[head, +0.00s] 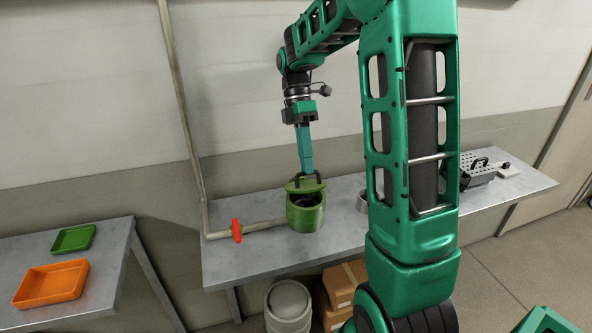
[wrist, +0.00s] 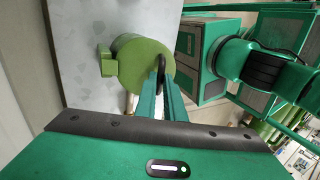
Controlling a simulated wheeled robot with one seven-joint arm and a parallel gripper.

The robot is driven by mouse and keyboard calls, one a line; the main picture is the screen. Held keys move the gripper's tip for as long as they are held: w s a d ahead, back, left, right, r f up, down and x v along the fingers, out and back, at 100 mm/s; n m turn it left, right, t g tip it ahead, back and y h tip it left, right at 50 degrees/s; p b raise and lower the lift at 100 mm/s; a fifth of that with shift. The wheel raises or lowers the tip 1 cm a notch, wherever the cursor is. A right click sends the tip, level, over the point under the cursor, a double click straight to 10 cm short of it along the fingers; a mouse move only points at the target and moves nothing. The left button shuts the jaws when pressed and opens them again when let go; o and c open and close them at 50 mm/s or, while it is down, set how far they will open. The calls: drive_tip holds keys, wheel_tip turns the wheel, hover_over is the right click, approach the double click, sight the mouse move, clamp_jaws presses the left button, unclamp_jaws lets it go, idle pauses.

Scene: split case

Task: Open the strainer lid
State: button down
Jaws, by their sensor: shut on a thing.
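The green strainer body (head: 305,218) stands on the grey metal bench, joined to a pipe at its left. Its green lid (head: 303,187) is raised and tilted, and the dark inside of the body shows below it. A dark loop handle (head: 304,176) sits on top of the lid. My gripper (head: 306,170) points down from above and is shut on this handle. In the wrist view the lid (wrist: 135,62) shows as a green disc, with the handle (wrist: 161,66) between the fingertips of my gripper (wrist: 160,72).
A red valve handle (head: 237,230) is on the pipe (head: 262,226) left of the strainer. A perforated metal basket (head: 478,170) stands at the bench's right. A green tray (head: 73,239) and an orange tray (head: 50,284) lie on the left table. Cardboard boxes (head: 343,282) and a grey drum (head: 288,304) are below.

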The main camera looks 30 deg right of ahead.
drive_tip(key=shift+w+d+r, duration=0.15)
drive_tip(key=shift+w, duration=0.25)
drive_tip(key=shift+w+d+r, duration=0.1)
drive_tip(key=shift+w, duration=0.25)
drive_tip(key=c, duration=2)
unclamp_jaws()
drive_tip(key=shift+d, duration=0.1)
drive_tip(key=shift+o, duration=0.8)
drive_tip(key=shift+w+f, duration=0.3)
drive_tip(key=shift+w, duration=0.2)
drive_tip(key=shift+s+r, duration=0.15)
drive_tip(key=shift+s, duration=0.1)
drive_tip(key=shift+s+r, duration=0.1)
